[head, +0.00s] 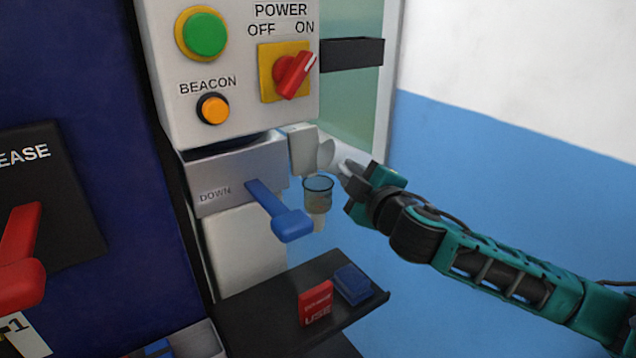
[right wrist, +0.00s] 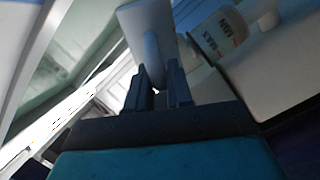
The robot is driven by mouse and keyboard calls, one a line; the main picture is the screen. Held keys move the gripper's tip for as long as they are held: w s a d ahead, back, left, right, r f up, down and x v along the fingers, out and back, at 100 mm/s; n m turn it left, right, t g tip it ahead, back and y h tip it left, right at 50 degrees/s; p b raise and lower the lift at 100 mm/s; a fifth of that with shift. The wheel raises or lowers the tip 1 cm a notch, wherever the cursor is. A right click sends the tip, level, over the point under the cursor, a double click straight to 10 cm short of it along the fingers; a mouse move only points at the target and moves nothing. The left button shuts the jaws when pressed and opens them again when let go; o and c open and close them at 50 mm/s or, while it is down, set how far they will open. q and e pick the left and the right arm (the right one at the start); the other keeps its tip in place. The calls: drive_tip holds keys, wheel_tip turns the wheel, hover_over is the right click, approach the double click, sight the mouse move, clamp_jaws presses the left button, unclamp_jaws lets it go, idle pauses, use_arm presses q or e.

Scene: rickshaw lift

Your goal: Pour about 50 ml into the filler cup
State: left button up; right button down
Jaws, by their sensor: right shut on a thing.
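The clear filler cup (head: 318,197) hangs below a pale block (head: 303,150) beside the blue DOWN lever. It looks see-through with a faint brownish tint low down; its level cannot be read. My right gripper (head: 358,182) is just right of the cup and shut on a pale, tilted container (head: 326,154). The container's wide end points left, above the cup's rim; no stream of liquid shows. In the right wrist view the pale container (right wrist: 143,35) stands between the fingers (right wrist: 158,90). My left gripper is out of view.
The blue lever (head: 290,222) juts out left of the cup. A dark shelf (head: 262,325) below carries a red box (head: 316,301) and a blue block (head: 353,284). The control panel (head: 235,60) is above. A white vessel marked MAX and MIN (right wrist: 218,38) shows in the right wrist view.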

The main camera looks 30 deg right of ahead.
drive_tip(key=shift+a+r+n+h+p, duration=0.2)
drive_tip(key=shift+n+p, duration=0.1)
drive_tip(key=shift+n, duration=0.4)
drive_tip(key=shift+a+r+n+h+p, duration=0.1)
drive_tip(key=shift+r+n+p, duration=0.15)
drive_tip(key=shift+n, duration=0.45)
idle(1.8)
drive_tip(key=shift+d+n, duration=0.2)
drive_tip(key=shift+n, duration=0.1)
idle(0.3)
drive_tip(key=shift+s+d+f+m+b, duration=0.1)
drive_tip(key=shift+d+f+m+b, duration=0.15)
drive_tip(key=shift+f+m+b, duration=0.4)
drive_tip(key=shift+d+f+m, duration=0.1)
drive_tip(key=shift+d+m, duration=0.05)
drive_tip(key=shift+m, duration=0.6)
drive_tip(key=shift+r, duration=0.25)
drive_tip(key=r+m, duration=0.1)
drive_tip(key=m+p, duration=0.1)
drive_tip(key=m, duration=0.1)
drive_tip(key=shift+d+r+p, duration=0.2)
drive_tip(key=shift+r+p, duration=0.1)
drive_tip(key=shift+r, duration=0.05)
drive_tip(key=shift+d+f+m+y, duration=0.2)
drive_tip(key=shift+m+y, duration=0.2)
drive_tip(key=shift+m, duration=0.3)
